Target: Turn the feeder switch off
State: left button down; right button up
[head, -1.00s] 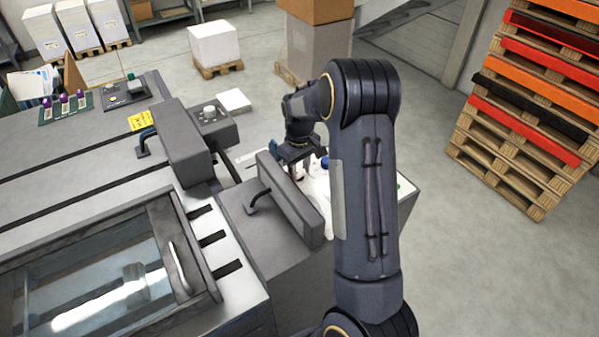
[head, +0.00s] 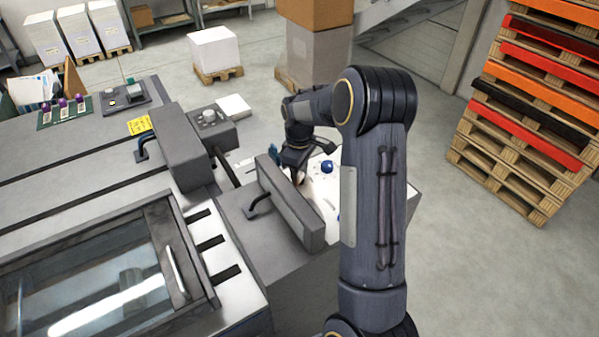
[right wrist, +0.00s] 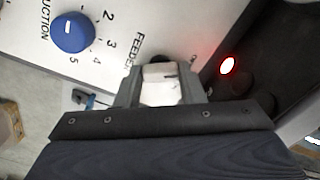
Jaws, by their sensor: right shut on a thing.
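The white control panel (head: 322,190) sits on the end of the grey machine. In the right wrist view the panel (right wrist: 110,60) carries the printed word FEEDER beside a dark round switch (right wrist: 160,59). My right gripper (right wrist: 160,85) is at this feeder switch and shut on it; the fingers hide most of the switch, so its setting cannot be read. In the head view my right gripper (head: 297,172) reaches down over the panel, partly behind a grey block. My left gripper is in neither view.
A blue suction knob (right wrist: 72,32) with a number scale is beside the feeder switch. A red lamp (right wrist: 228,65) glows on a dark strip. A grey upright block (head: 290,205) stands close to the gripper. Stacked pallets (head: 530,120) are at the right; floor between is clear.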

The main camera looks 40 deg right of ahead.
jog(key=o, duration=1)
jog(key=shift+r+b, duration=0.4)
jog(key=shift+r, duration=3.55)
jog(key=s+a+r+m+t, duration=0.1)
jog(key=s+a+r, duration=0.1)
jog(key=s+a, duration=0.1)
jog(key=s+a+r+m+t+y, duration=0.1)
jog(key=s+a+r, duration=0.1)
jog(key=s+a, duration=0.1)
jog(key=s+a+r+m+t+y, duration=0.1)
jog(key=s+a+r, duration=0.2)
jog(key=s, duration=0.2)
jog(key=shift+a, duration=0.1)
jog(key=s+a+f+m+t, duration=0.1)
jog(key=s+a, duration=0.2)
jog(key=s, duration=0.1)
jog(key=s+a+f+m+y, duration=0.1)
jog(key=s+a, duration=0.3)
jog(key=s, duration=0.1)
jog(key=s+a+f+m+t, duration=0.1)
jog(key=s+a, duration=0.3)
jog(key=s, duration=0.1)
jog(key=shift+s+m+t+y, duration=0.15)
jog(key=shift+m+t+y, duration=0.15)
jog(key=shift+y, duration=0.1)
